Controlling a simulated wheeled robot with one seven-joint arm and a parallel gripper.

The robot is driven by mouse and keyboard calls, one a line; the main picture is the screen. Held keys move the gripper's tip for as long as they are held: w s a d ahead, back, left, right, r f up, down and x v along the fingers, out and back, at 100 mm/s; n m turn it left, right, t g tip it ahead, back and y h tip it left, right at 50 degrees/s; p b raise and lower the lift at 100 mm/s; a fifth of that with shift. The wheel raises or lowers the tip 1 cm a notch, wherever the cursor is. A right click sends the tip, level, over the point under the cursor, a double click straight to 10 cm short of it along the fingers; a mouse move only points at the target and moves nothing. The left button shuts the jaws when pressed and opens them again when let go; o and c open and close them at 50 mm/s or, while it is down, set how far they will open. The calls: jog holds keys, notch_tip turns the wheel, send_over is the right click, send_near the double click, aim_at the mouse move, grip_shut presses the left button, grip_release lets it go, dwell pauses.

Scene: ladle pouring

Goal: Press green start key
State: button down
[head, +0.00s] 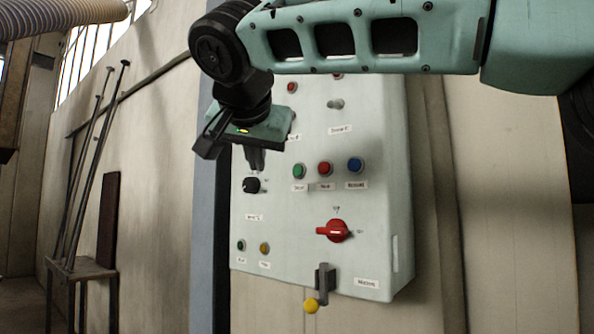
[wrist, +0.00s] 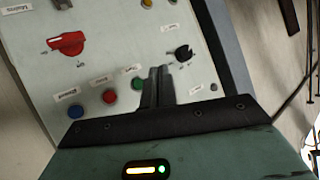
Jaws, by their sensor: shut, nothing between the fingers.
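The green start key (head: 299,171) is a round button on the pale control panel (head: 375,215), at the left end of a row with a red button (head: 325,168) and a blue button (head: 355,165). In the wrist view, the panel appears upside down and the green key (wrist: 138,83) is just left of my fingers. My gripper (head: 256,165) is shut and empty, in front of the panel, left of the green key and above a black knob (head: 251,185). In the wrist view, my fingertips (wrist: 160,72) point toward the panel. I see no contact with the key.
A red rotary switch (head: 335,231) sits below the button row. A lever with a yellow ball (head: 311,305) sticks out at the panel's bottom. Small green (head: 241,246) and amber (head: 264,248) round parts are lower left. A small table (head: 80,268) with leaning rods stands at left.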

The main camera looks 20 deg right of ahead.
aim_at(298, 170)
jog(key=shift+w+d+p, duration=0.15)
jog(key=shift+w+d, duration=0.6)
jog(key=shift+d, duration=0.3)
jog(key=shift+w+d+p, duration=0.1)
jog(key=shift+w+d, duration=0.7)
jog(key=shift+d, duration=0.3)
jog(key=shift+w+d+p, duration=0.15)
jog(key=shift+w+d, duration=0.6)
jog(key=shift+d, duration=0.3)
jog(key=shift+d, duration=0.1)
jog(key=shift+w+d, duration=0.25)
jog(key=shift+w+d+b, duration=0.25)
jog(key=shift+d+b, duration=0.05)
dwell(0.5)
jog(key=shift+s+a, duration=0.1)
jog(key=shift+s+a+b, duration=0.35)
jog(key=shift+s+a, duration=0.05)
jog(key=shift+a, duration=0.15)
jog(key=shift+a, duration=0.1)
